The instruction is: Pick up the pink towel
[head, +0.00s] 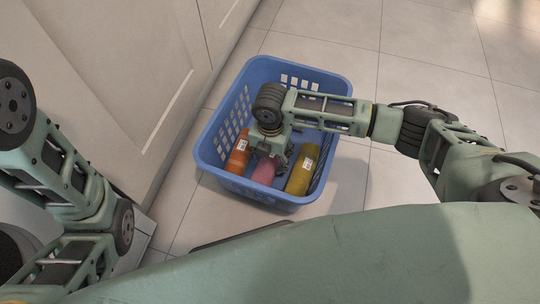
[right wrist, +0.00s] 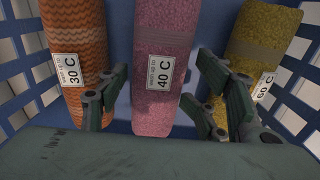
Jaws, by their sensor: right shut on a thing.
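The pink towel (head: 265,172) is a rolled towel in the blue basket, between an orange and a yellow one. In the right wrist view the pink towel (right wrist: 165,50) carries a white "40 C" label. My right gripper (head: 270,152) reaches down into the basket over it. In the right wrist view the fingers of the right gripper (right wrist: 155,103) sit on either side of the pink towel, shut on it. The towel still lies among the others in the basket. My left arm shows at the left of the head view, but its gripper is out of frame.
The blue basket (head: 212,133) with slotted walls stands on the tiled floor (head: 420,50). The orange towel (head: 239,158), labelled "30 C", and the yellow towel (head: 301,170), labelled "60 C", lie close on both sides. A pale cabinet front (head: 120,80) rises at the left.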

